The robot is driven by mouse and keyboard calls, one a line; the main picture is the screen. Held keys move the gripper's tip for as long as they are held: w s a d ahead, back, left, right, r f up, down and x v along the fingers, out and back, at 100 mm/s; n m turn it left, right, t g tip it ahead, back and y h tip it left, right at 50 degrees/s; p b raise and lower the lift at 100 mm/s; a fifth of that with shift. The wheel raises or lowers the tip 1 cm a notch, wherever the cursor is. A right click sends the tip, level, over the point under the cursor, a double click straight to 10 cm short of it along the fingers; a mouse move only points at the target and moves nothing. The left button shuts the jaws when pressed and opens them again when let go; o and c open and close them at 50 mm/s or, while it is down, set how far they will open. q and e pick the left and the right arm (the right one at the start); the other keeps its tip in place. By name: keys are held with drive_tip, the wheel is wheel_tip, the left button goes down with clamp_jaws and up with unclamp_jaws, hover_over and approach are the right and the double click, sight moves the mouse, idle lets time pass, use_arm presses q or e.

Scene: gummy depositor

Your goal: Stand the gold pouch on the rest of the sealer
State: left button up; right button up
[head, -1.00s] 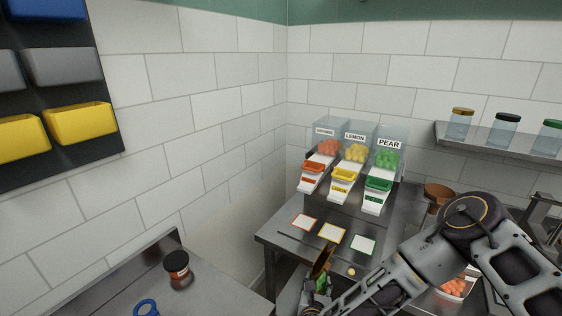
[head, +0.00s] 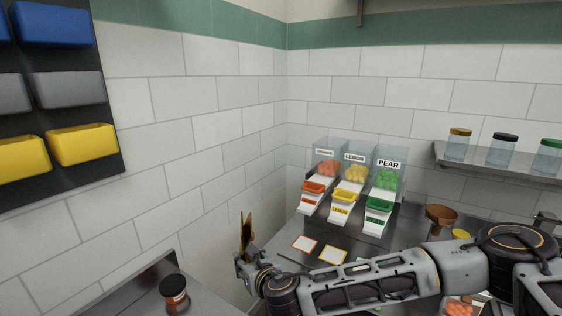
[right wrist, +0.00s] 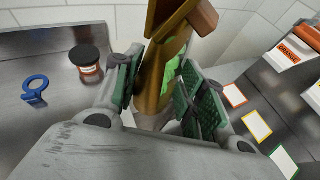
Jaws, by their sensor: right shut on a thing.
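The gold pouch (head: 246,228) stands up from my right gripper (head: 243,260) at the lower middle of the head view, above the gap between the left counter and the dispenser table. In the right wrist view the pouch (right wrist: 153,80) is between the two green-padded fingers of my right gripper (right wrist: 160,95), which is shut on it. It is tilted, with a green patch on its side and a brown block-like part at its upper end. I cannot make out the sealer or its rest in either view. My left gripper is not in view.
Orange, lemon and pear dispensers (head: 353,178) stand on the right table with coloured-edge cards (head: 334,256) before them. A dark-lidded jar (head: 173,289) is on the left counter; a blue ring-shaped tool (right wrist: 35,88) lies near it. A brown funnel (head: 441,214) is at right.

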drive_tip(key=s+a+r+n+g+y, duration=0.15)
drive_tip(key=a+r, duration=0.25)
drive_tip(key=r, duration=0.6)
drive_tip(key=s+a+r+n+g+y, duration=0.15)
drive_tip(key=a+r, duration=0.35)
drive_tip(key=r, duration=0.5)
drive_tip(key=w+d+r+m+t+h+b, duration=0.1)
drive_tip(key=w+d+r+m+t+h, duration=0.2)
drive_tip(key=d+r, duration=0.85)
drive_tip(key=w+d+f+m+t+h+b, duration=0.1)
drive_tip(key=w+d+f+m+h, duration=0.15)
drive_tip(key=d+f, duration=0.9)
drive_tip(key=w+d+f+m+t+h+b, duration=0.1)
drive_tip(key=w+d+f+m+h, duration=0.15)
drive_tip(key=d+f, duration=0.85)
drive_tip(key=s+d+f, duration=0.2)
drive_tip(key=s+f, duration=0.2)
drive_tip(key=f, duration=0.5)
drive_tip(key=s+d+f+h, duration=0.1)
drive_tip(key=s+f, duration=0.4)
drive_tip(key=f, duration=0.5)
drive_tip(key=s+d+f, duration=0.2)
drive_tip(key=s+f, duration=0.2)
drive_tip(key=f, duration=0.6)
drive_tip(key=shift+s+d+f+m+h+b, duration=0.15)
drive_tip(key=shift+d+f+m+h+b, duration=0.15)
drive_tip(key=shift+d+m+b, duration=0.1)
